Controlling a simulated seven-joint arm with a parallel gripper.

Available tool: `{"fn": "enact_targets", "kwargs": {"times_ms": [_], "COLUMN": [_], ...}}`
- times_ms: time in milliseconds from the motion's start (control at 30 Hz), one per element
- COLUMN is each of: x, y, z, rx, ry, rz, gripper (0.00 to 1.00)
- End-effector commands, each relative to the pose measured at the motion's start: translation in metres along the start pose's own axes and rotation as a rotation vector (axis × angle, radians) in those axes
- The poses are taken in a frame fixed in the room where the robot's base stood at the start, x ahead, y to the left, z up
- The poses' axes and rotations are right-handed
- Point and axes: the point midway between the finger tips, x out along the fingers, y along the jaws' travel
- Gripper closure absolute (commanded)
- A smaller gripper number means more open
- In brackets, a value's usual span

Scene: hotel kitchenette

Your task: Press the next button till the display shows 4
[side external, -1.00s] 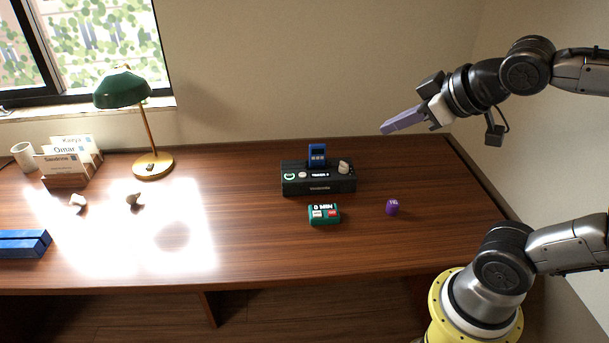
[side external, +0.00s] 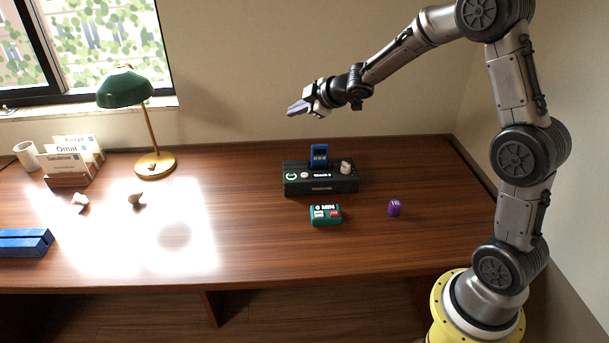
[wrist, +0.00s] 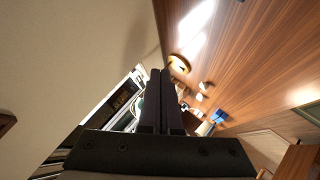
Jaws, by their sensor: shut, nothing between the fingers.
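A black box with a display strip and buttons (side external: 320,184) stands on the desk right of centre in the side external view. A blue device with a small screen (side external: 319,156) stands upright at its back, and a pale knob (side external: 346,167) is at its right end. The display's characters are too small to read surely. My gripper (side external: 291,109) is shut and empty, high above the desk, up and to the left of the box, touching nothing. In the wrist view my shut fingers (wrist: 162,95) point away from the box, which I cannot make out there.
A green timer (side external: 325,214) with a white and a red button lies in front of the box, and a purple die-like piece (side external: 394,208) lies to its right.

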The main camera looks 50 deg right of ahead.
Motion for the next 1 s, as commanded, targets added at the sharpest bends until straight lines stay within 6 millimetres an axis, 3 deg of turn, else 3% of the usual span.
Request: {"fn": "enact_targets", "kwargs": {"times_ms": [100, 333, 500, 1000], "x": [0.031, 0.054, 0.056, 0.061], "y": [-0.015, -0.035, -0.037, -0.042], "z": [0.037, 0.082, 0.092, 0.098], "rx": [0.008, 0.048, 0.060, 0.063], "ry": [-0.048, -0.117, -0.131, -0.132], "rz": [-0.051, -0.103, -0.108, -0.108], "gripper": [1.00, 1.00, 1.00, 1.00]}}
